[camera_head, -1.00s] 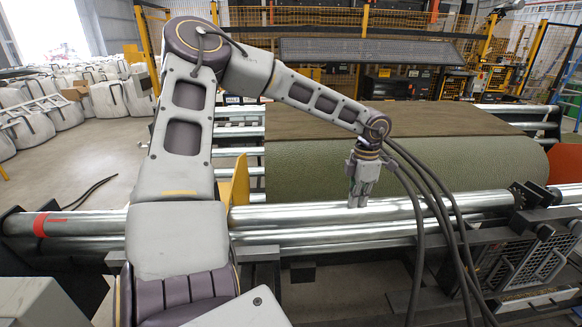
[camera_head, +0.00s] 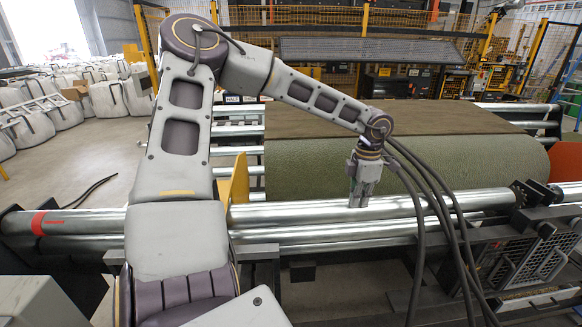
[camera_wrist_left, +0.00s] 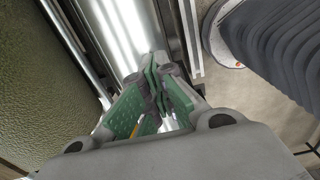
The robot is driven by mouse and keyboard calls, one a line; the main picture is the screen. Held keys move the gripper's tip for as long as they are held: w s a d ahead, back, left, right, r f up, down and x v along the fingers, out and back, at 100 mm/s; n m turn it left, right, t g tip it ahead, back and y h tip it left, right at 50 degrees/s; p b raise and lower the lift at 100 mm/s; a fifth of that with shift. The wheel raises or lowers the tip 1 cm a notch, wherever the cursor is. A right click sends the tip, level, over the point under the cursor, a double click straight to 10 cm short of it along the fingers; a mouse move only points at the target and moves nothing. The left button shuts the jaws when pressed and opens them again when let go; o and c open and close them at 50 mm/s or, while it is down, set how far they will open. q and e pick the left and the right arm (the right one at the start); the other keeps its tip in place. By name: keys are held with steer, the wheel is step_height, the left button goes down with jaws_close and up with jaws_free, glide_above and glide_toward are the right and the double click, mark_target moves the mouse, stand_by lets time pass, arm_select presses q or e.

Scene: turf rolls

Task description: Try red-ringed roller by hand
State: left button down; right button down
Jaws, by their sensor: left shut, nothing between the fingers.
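The red-ringed roller (camera_head: 290,213) is a long shiny metal bar running across the front of the machine. Its red ring (camera_head: 38,223) is near the left end, with a short red dash beside it. My left gripper (camera_head: 358,203) points down with its fingers shut and empty, tips at the roller's upper surface right of the middle. They look in contact, but I cannot be sure. In the left wrist view the green-padded fingers (camera_wrist_left: 158,75) are closed together over the bright roller (camera_wrist_left: 122,25). My right gripper is not in view.
A large green turf roll (camera_head: 400,165) lies just behind the roller. A second metal roller (camera_head: 320,235) runs close below. Black cables (camera_head: 432,215) hang right of the gripper. A yellow plate (camera_head: 240,180) stands behind the roller, and a black bracket (camera_head: 530,195) is at its right end.

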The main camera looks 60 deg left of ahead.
arm_select(q)
steer(key=shift+a+r, duration=0.15)
steer(key=shift+r, duration=0.5)
steer(key=shift+r+p, duration=0.85)
steer(key=shift+r, duration=0.7)
steer(key=shift+d+f, duration=0.1)
steer(key=shift+d, duration=0.1)
